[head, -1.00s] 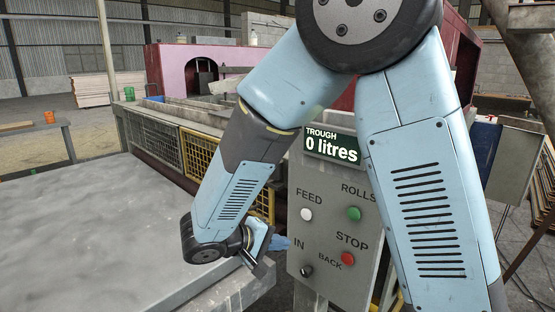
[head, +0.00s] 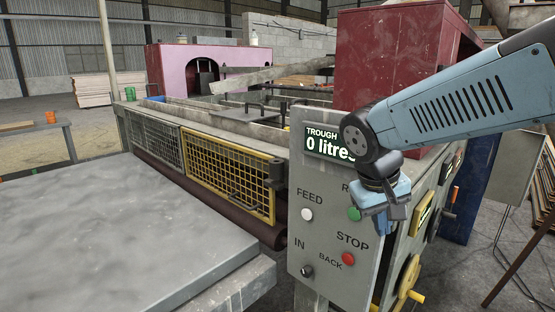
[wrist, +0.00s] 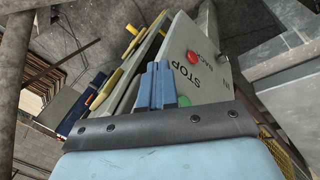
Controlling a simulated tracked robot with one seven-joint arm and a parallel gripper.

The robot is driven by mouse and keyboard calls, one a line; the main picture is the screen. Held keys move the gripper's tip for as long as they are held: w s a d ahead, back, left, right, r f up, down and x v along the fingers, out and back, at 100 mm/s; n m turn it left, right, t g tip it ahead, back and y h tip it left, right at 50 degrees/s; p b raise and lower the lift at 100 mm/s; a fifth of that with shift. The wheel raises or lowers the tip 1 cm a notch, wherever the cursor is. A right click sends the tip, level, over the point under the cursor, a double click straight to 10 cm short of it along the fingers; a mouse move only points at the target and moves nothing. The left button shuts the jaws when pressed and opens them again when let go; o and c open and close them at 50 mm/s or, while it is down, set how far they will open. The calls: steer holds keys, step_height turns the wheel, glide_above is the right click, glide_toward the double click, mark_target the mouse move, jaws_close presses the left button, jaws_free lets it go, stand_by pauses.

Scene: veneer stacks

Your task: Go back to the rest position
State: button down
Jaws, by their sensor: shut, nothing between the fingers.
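My gripper (head: 388,222) hangs at the end of my pale blue arm in front of the right side of the grey control panel (head: 322,230). Its fingers are together and empty. In the wrist view my blue fingers (wrist: 157,84) are closed side by side, with the panel beyond them. My arm hides part of the display and the ROLLS label.
A large grey table (head: 100,235) fills the lower left and is bare. A yellow mesh guard (head: 228,174) stands before the long trough machine. A red housing (head: 395,75) rises behind the panel.

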steer(key=s+d+r+m+t+y, duration=0.1)
steer(key=s+d+r+t+y, duration=0.2)
steer(key=s+r, duration=0.2)
steer(key=shift+m, duration=0.3)
